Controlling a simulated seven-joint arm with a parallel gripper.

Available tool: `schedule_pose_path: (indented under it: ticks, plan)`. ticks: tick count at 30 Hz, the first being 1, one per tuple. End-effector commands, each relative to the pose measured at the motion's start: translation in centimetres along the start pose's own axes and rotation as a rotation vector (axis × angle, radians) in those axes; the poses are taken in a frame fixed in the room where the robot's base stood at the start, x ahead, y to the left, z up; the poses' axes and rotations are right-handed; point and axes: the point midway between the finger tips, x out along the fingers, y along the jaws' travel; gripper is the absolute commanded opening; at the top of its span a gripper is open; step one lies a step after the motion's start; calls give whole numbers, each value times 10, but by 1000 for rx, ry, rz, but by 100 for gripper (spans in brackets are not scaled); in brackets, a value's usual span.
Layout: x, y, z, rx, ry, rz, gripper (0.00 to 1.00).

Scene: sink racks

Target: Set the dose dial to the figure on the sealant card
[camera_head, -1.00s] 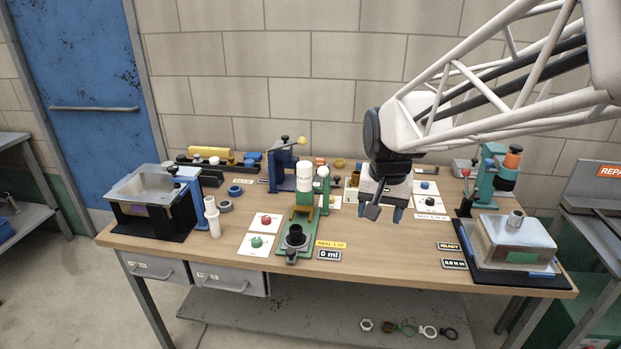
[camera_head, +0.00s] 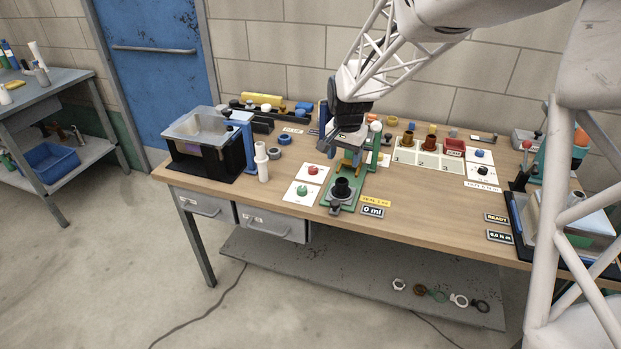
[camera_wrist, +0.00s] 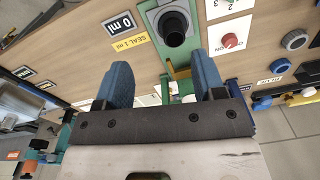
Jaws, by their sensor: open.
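The green dosing stand (camera_head: 350,203) is on the bench with a black round cup (camera_head: 342,188) at its front; the cup also shows in the wrist view (camera_wrist: 173,28). A small dark knob (camera_head: 335,210), perhaps the dose dial, sits at its front edge. The yellow sealant card (camera_head: 375,200) beside it seems to read "SEAL 1 ml" in the wrist view (camera_wrist: 130,42). The display (camera_head: 372,211) reads "0 ml". My gripper (camera_wrist: 162,82) is open, its blue fingers apart with nothing held. It is over the stand's rear part, hiding most of the white bottle there.
Cards with a red knob (camera_head: 312,170) and a green knob (camera_head: 302,190) lie left of the stand. A white cylinder (camera_head: 262,165) stands farther left, near a black-sided tank (camera_head: 205,160). A numbered tray (camera_head: 430,161) is behind right.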

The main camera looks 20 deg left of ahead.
Motion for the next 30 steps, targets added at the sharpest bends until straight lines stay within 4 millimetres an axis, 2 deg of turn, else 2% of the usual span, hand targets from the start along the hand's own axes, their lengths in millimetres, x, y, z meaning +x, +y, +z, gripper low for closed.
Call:
schedule_pose_path:
  ticks: [1, 9, 15, 21, 30]
  plan:
    - [11, -14, -2, 0, -6, 3, 63]
    - [60, -81, -10, 17, -25, 16, 63]
    - [91, -120, -10, 30, -35, 24, 63]
    - [105, -137, -10, 36, -39, 27, 63]
    - [107, -139, -10, 37, -39, 28, 63]
